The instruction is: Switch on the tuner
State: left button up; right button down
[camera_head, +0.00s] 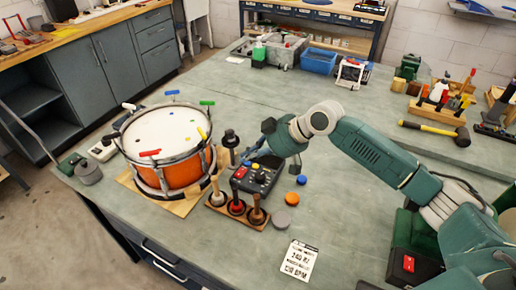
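A dark box (262,181) with a red and a yellow button on top stands right of the drum; it looks like the tuner. My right gripper (251,157) is just behind and above this box, with its fingers pointing down to the left. I cannot tell whether it touches the box, or whether its fingers are open or shut. The orange drum (183,172) with a white head sits on a wooden board, with coloured keys or clips around its rim. My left gripper is not in view.
A wooden rack (228,209) with several upright handled tools stands in front of the box. Blue and orange discs, a grey disc (281,220) and a printed card (298,261) lie to the right. A hammer (437,131) and other tools are farther back. The bench middle is clear.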

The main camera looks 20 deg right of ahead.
aim_at(241, 177)
jog(key=x, duration=0.3)
jog(key=shift+w+a+f+p, duration=0.1)
jog(key=shift+a+f+p, duration=0.1)
jog(key=shift+p, duration=0.2)
notch_tip(241, 177, down, 2)
jog(key=shift+f+p, duration=0.25)
jog(key=shift+p, duration=0.1)
jog(key=shift+s+f, duration=0.25)
jog(key=shift+f, duration=0.35)
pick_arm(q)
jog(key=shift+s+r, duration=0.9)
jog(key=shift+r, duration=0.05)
pick_arm(e)
jog(key=shift+s+a+f, duration=0.2)
jog(key=shift+f, duration=0.35)
jog(key=shift+r, duration=0.1)
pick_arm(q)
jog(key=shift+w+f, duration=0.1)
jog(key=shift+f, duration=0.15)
pick_arm(e)
jog(key=shift+w+d, duration=0.1)
jog(key=shift+w, duration=0.05)
